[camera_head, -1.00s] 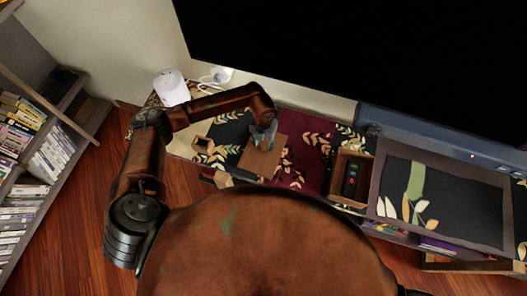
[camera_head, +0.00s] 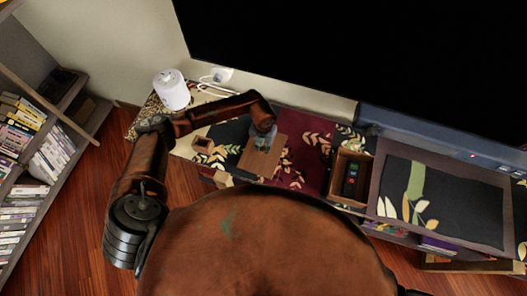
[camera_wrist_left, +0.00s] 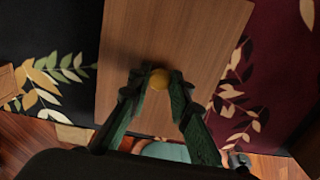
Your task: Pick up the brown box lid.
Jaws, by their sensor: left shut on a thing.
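The brown box lid (camera_head: 258,160) is a flat wooden board on the patterned cabinet top, left of the middle in the head view. In the left wrist view the lid (camera_wrist_left: 170,35) fills the middle, with a round yellow knob (camera_wrist_left: 159,79) on it. My left gripper (camera_head: 264,140) is over the lid's upper part. In the wrist view its two green fingers (camera_wrist_left: 158,82) are closed around the knob, one on each side. I cannot tell whether the lid touches what is under it. My right gripper is not in view.
An open brown box (camera_head: 350,178) with a dark remote-like object inside stands right of the lid. A small square brown box (camera_head: 203,145) is to its left. A white cylinder (camera_head: 171,90) stands at the back left. A large black screen (camera_head: 370,50) hangs behind.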

